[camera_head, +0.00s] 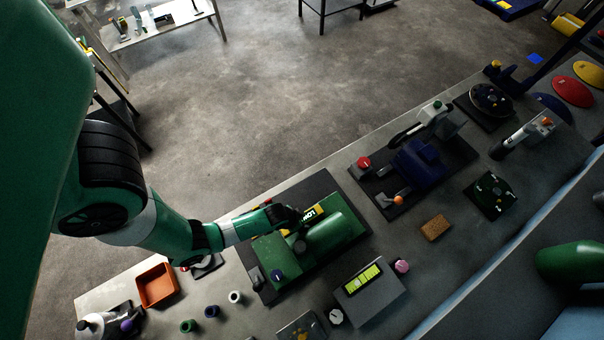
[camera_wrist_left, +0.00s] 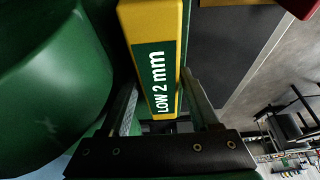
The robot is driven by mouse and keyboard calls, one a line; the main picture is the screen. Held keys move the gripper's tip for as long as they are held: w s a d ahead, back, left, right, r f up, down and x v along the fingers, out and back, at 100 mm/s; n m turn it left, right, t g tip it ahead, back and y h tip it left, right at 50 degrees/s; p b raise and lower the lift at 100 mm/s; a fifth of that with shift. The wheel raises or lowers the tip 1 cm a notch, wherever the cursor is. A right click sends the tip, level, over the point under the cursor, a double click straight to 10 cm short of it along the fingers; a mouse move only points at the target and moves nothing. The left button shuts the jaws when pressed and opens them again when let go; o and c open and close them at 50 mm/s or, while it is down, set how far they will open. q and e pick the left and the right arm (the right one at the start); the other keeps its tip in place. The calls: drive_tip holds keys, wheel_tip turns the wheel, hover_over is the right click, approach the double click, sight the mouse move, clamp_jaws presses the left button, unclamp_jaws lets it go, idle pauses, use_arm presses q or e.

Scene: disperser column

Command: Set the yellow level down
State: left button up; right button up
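The yellow level (camera_head: 313,212) is a yellow bar with a green label reading "LOW 2 mm". It shows large in the left wrist view (camera_wrist_left: 152,20), between the two fingers. My left gripper (camera_head: 294,215) is at the level, over the back part of a green machine (camera_head: 330,236). My right gripper is not in view.
The machine's rounded green body (camera_wrist_left: 45,75) is close beside the level. A grey box with a lime panel (camera_head: 370,292), several small knobs and an orange tray (camera_head: 157,285) stand nearby on the grey bench. A dark blue machine (camera_head: 418,160) stands farther right.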

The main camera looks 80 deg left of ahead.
use_arm(q)
drive_tip(key=shift+r, duration=0.25)
drive_tip(key=shift+p+v, duration=0.55)
drive_tip(key=shift+v, duration=2.15)
drive_tip(key=shift+f, duration=0.1)
drive_tip(key=w+a+r+m+t, duration=0.15)
drive_tip(key=w+r+t, duration=0.55)
drive_tip(key=w+r, duration=1.5)
drive_tip(key=w+d+r+m+t, duration=0.1)
drive_tip(key=w+d+r+t, duration=0.2)
drive_tip(key=r, duration=0.8)
drive_tip(key=w+r+t, duration=0.2)
drive_tip(key=w+r, duration=0.3)
drive_tip(key=r, duration=0.6)
drive_tip(key=s+d+r+m+t+h, duration=0.1)
drive_tip(key=d+r+t, duration=0.2)
drive_tip(key=r, duration=0.9)
drive_tip(key=s+d+r+m+t, duration=0.15)
drive_tip(key=r+t, duration=0.25)
drive_tip(key=r, duration=0.7)
drive_tip(key=s+d+r+t+h, duration=0.2)
drive_tip(key=s+d+r+t, duration=0.2)
drive_tip(key=s+r, duration=0.6)
wheel_tip(320, 180, up, 5)
drive_tip(key=shift+d+h, duration=0.25)
drive_tip(key=shift+h, duration=0.15)
